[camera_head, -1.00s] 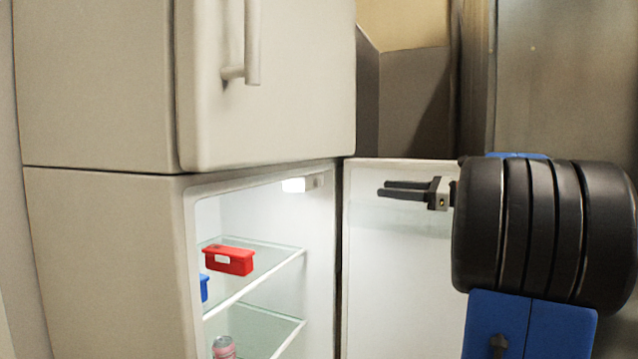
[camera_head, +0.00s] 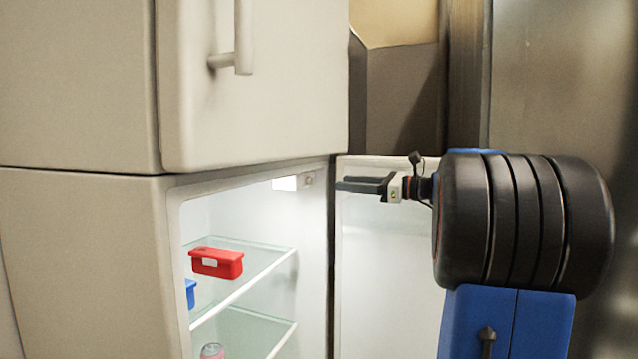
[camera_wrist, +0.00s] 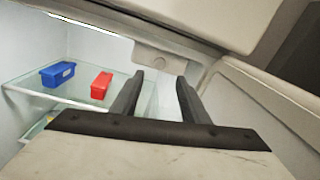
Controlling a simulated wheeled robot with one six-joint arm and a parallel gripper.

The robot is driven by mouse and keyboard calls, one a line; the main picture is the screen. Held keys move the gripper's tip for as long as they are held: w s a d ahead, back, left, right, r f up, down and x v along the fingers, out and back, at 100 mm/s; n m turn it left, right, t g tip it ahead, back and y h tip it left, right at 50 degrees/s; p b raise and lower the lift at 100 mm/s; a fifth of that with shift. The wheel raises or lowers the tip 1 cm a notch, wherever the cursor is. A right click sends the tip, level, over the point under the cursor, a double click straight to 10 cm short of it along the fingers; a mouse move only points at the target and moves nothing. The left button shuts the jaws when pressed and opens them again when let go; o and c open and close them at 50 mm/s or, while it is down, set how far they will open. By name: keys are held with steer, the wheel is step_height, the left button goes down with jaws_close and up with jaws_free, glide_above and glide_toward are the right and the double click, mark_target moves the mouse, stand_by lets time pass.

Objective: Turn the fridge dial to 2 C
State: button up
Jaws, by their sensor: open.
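The fridge dial is a small round knob (camera_head: 309,181) on the end of the white light housing (camera_head: 287,183) under the fridge compartment's ceiling. In the wrist view the dial (camera_wrist: 159,60) is pale and small, just beyond my fingertips, and its markings are too small to read. My gripper (camera_head: 338,186) is open and empty, its fingers pointing left at the fridge opening, a little to the right of the dial. In the wrist view my gripper (camera_wrist: 160,80) has its two dark fingers spread below the dial, apparently not touching it.
The open fridge door (camera_head: 385,260) stands behind and right of my gripper. Glass shelves (camera_head: 245,290) hold a red container (camera_head: 216,263), a blue container (camera_head: 190,293) and a can (camera_head: 212,351). The closed upper door (camera_head: 260,110) with its handle (camera_head: 243,38) overhangs the opening.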

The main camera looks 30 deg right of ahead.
mark_target(312, 181)
steer(key=x, duration=1)
jaws_close()
